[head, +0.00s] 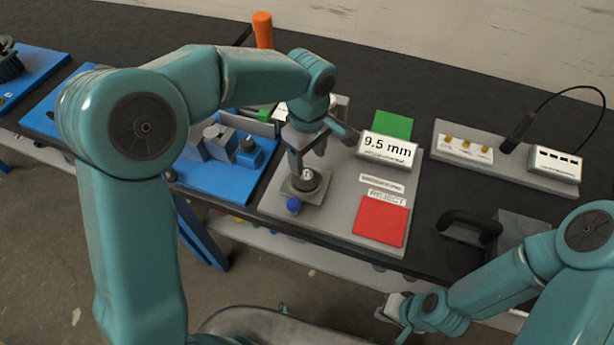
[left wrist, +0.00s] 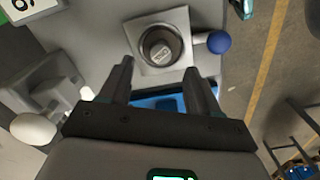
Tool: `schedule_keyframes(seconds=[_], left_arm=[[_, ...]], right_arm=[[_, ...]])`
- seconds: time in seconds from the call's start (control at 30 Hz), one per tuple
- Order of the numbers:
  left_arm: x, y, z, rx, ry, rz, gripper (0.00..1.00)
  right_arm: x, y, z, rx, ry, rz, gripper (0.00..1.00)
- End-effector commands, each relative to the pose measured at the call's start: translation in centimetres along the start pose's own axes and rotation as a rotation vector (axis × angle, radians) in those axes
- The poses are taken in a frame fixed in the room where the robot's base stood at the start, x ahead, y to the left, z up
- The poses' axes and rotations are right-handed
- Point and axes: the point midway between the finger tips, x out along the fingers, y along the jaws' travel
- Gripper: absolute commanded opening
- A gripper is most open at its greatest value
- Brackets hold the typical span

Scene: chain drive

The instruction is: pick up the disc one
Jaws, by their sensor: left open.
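A dark round disc (head: 308,180) with a small pale label sits in a square grey holder (head: 290,190) on the grey board. In the left wrist view, the disc (left wrist: 160,46) lies inside the round recess of the holder (left wrist: 184,22). My left gripper (head: 305,155) is above the holder, with its fingers pointing down. In the left wrist view its two fingers (left wrist: 158,67) are apart with nothing between them, and the disc is beyond their tips. My right gripper (head: 393,306) is low at the table's front, away from the disc; its jaw opening is unclear.
A blue knob (head: 293,205) is at the holder's front side. A red REJECT pad (head: 381,221), a 9.5 mm display (head: 388,149) and a green pad (head: 394,124) share the board. A blue fixture (head: 215,180) stands left; a black handle (head: 468,222) is right.

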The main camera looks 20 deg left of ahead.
Motion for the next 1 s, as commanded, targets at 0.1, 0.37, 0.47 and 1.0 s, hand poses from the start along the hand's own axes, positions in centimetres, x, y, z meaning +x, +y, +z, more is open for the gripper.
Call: schedule_keyframes(seconds=[0.1, 0.37, 0.47, 1.0], left_arm=[[0.8, 0.0, -0.1, 0.0, 0.0, -0.003, 0.62], [4.8, -0.2, -0.2, 0.0, -0.001, -0.005, 0.62], [5.5, -0.1, -0.2, -0.001, -0.001, -0.001, 0.62], [5.5, -0.1, -0.2, -0.001, 0.0, 0.001, 0.0]], right_arm=[[-0.2, -0.1, 0.0, 0.0, 0.0, 0.0, 0.0], [-1.1, -0.4, 0.0, 0.0, 0.0, 0.0, 0.0], [-1.2, -0.4, 0.0, 0.0, 0.0, 0.0, 0.0], [-1.1, -0.4, 0.0, 0.0, 0.0, 0.0, 0.0]])
